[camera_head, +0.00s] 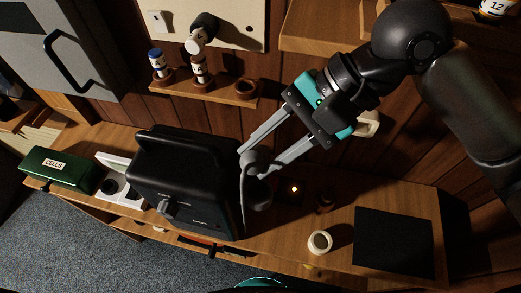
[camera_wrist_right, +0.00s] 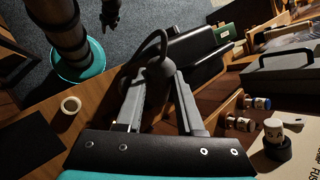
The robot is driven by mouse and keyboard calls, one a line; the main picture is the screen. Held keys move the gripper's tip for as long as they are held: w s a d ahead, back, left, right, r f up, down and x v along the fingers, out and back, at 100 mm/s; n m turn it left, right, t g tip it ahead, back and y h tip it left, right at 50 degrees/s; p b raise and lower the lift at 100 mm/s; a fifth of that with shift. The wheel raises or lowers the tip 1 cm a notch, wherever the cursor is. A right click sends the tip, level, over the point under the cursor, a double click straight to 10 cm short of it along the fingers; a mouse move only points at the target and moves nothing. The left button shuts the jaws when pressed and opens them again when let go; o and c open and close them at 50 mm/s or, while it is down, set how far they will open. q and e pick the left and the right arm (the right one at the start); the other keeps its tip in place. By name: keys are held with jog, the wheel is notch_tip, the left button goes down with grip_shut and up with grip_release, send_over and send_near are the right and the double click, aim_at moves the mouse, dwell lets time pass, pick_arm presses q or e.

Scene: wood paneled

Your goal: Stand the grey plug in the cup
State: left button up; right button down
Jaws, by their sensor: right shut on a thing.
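My right gripper (camera_head: 254,160) is shut on the grey plug (camera_head: 256,163), held above the bench beside the black box. In the right wrist view the plug (camera_wrist_right: 158,72) sits between the fingertips (camera_wrist_right: 158,84). A dark cord (camera_wrist_right: 152,40) loops from it toward the black box. A small round white cup (camera_head: 320,242), open at the top, stands on the bench near the front edge, apart from the plug. It also shows in the right wrist view (camera_wrist_right: 70,104). A dark shape at the top of that view may be my left gripper (camera_wrist_right: 110,18); its jaws are unclear.
The black box (camera_head: 185,175) stands left of the plug. A black mat (camera_head: 394,242) lies right of the cup. A green CELLS box (camera_head: 58,170) is far left. A wall shelf (camera_head: 205,93) holds bottles.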

jog(key=shift+c, duration=2.2)
grip_release()
jog(key=shift+d+r, duration=0.1)
jog(key=v, duration=1.5)
jog(key=shift+p, duration=0.45)
